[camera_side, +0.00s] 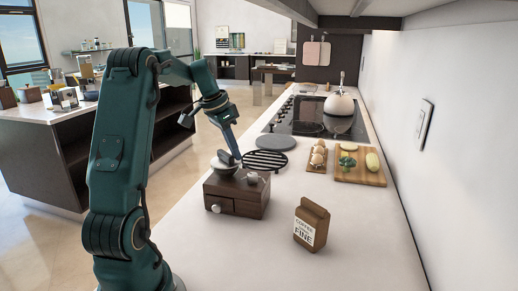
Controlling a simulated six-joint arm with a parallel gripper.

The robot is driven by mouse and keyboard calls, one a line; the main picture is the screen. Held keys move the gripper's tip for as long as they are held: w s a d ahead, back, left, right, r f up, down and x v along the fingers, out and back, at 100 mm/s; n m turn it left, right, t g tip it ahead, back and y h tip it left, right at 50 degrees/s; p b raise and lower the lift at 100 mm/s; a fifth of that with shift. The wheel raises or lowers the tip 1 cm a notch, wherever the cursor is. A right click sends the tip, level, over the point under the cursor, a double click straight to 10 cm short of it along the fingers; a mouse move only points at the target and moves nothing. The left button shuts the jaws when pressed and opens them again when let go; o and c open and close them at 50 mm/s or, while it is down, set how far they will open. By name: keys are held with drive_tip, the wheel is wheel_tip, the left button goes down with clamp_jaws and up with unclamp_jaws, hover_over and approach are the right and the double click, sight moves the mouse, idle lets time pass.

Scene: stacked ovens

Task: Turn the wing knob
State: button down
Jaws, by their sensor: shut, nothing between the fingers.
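My gripper (237,155) points down just above a brown wooden box (238,195) on the white counter. The box looks like a coffee grinder, with a drawer and a round pale knob (216,209) on its front. A grey metal part (224,160) sits on top of the box, right beside my fingertips. I cannot tell whether they touch. A smaller grey piece (252,178) is on the box top at the right. No knob with clear wings can be made out; the fingertips are small and partly blend with the grey parts.
A coffee bag (311,225) stands on the counter to the right. Behind are a black round grate (265,160), a grey disc (275,143), an egg tray (317,158), a cutting board (360,178) and a kettle (339,104) on the cooktop.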

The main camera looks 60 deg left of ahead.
sight(220, 164)
drive_tip(key=m, duration=0.2)
drive_tip(key=s+m+h, duration=0.1)
drive_tip(key=m, duration=0.1)
drive_tip(key=m+h, duration=0.1)
drive_tip(key=m, duration=0.1)
drive_tip(key=shift+s+d+g, duration=0.2)
drive_tip(key=shift+d+g, duration=0.1)
drive_tip(key=m, duration=0.2)
drive_tip(key=m+h, duration=0.1)
drive_tip(key=m, duration=0.1)
drive_tip(key=shift+s+g, duration=0.3)
drive_tip(key=shift+s, duration=0.1)
drive_tip(key=m, duration=0.1)
drive_tip(key=m+g, duration=0.1)
drive_tip(key=m, duration=0.1)
drive_tip(key=shift+s+a+m+h, duration=0.15)
drive_tip(key=shift+s+m+h, duration=0.15)
drive_tip(key=shift+s, duration=0.1)
drive_tip(key=shift+s+a, duration=0.2)
drive_tip(key=shift+s, duration=0.1)
drive_tip(key=shift+s+a, duration=0.25)
drive_tip(key=shift+a, duration=0.1)
drive_tip(key=shift+s+a, duration=0.1)
drive_tip(key=shift+a, duration=0.75)
drive_tip(key=shift+d, duration=0.15)
